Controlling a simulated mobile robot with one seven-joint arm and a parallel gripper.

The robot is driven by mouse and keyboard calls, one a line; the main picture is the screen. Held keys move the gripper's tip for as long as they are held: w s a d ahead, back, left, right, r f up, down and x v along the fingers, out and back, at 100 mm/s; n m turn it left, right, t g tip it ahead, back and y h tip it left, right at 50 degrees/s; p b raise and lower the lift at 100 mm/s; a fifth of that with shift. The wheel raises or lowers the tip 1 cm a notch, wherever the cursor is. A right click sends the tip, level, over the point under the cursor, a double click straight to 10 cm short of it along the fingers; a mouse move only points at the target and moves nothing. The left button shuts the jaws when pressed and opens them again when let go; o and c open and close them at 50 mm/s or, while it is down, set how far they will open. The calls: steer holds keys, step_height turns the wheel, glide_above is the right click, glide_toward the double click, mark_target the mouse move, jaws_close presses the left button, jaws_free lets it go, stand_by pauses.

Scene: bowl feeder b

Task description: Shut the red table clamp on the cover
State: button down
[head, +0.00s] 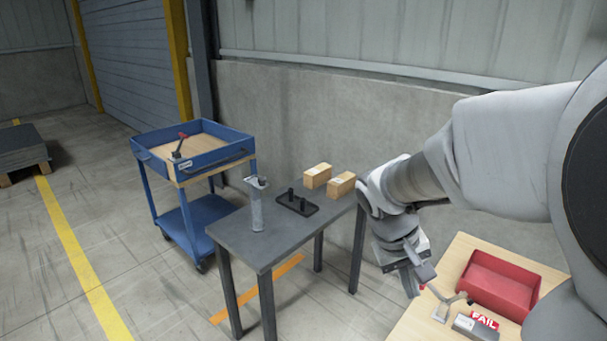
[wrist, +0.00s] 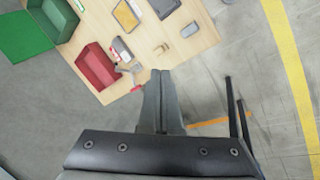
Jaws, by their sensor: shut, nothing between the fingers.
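My gripper (head: 413,282) is shut and empty, with its fingers pointing down in the air by the left edge of the wooden table. In the wrist view its closed fingertips (wrist: 160,74) are together, just off the table edge. A small metal clamp with a red tip (head: 446,303) stands on that table, right of my gripper and apart from it. It also shows in the wrist view as a small clamp (wrist: 132,68), left of the fingertips. Another clamp with a red handle (head: 182,141) stands upright at the blue trolley. I cannot make out a cover under either clamp.
A red bin (head: 500,283) and a grey box by a FAIL label (head: 476,326) are close to the near clamp. A dark table (head: 240,236) holds a grey cylinder (head: 256,205), a black pegged plate (head: 297,204) and two cartons. The blue trolley (head: 205,165) stands behind it.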

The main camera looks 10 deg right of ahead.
steer(key=w+d+f+n+t+h+b, duration=0.1)
steer(key=w+d+f+n+h+b, duration=0.25)
steer(key=w+f, duration=0.45)
steer(key=w+d+f+n+t+h+b, duration=0.15)
steer(key=w+d+f+h+b, duration=0.3)
steer(key=f, duration=0.65)
steer(key=w+d+f+n+t+h+b, duration=0.1)
steer(key=w+d+f+n+h+b, duration=0.35)
steer(key=f, duration=0.55)
steer(key=w+a+f+n+t+b, duration=0.1)
steer(key=w+a+f+n+t, duration=0.2)
steer(key=w+f+n+t, duration=0.3)
step_height(320, 180, down, 4)
steer(key=shift+w+r+n+t, duration=0.25)
steer(key=shift+n+t, duration=0.1)
steer(key=shift+t, duration=0.2)
steer(key=shift+w+d+r+b, duration=0.6)
steer(key=shift+d+r, duration=0.2)
steer(key=shift+d, duration=0.85)
steer(key=shift+w+d+r+b, duration=0.45)
steer(key=shift+d+r+b, duration=0.3)
steer(key=shift+d, duration=0.95)
steer(key=shift+w+d+r+b, duration=0.55)
steer(key=shift+d+r, duration=0.35)
steer(key=shift+d, duration=0.75)
steer(key=shift+r, duration=0.1)
steer(key=shift+r+m+p, duration=0.25)
steer(key=shift+m+p, duration=0.25)
steer(key=shift+p, duration=0.15)
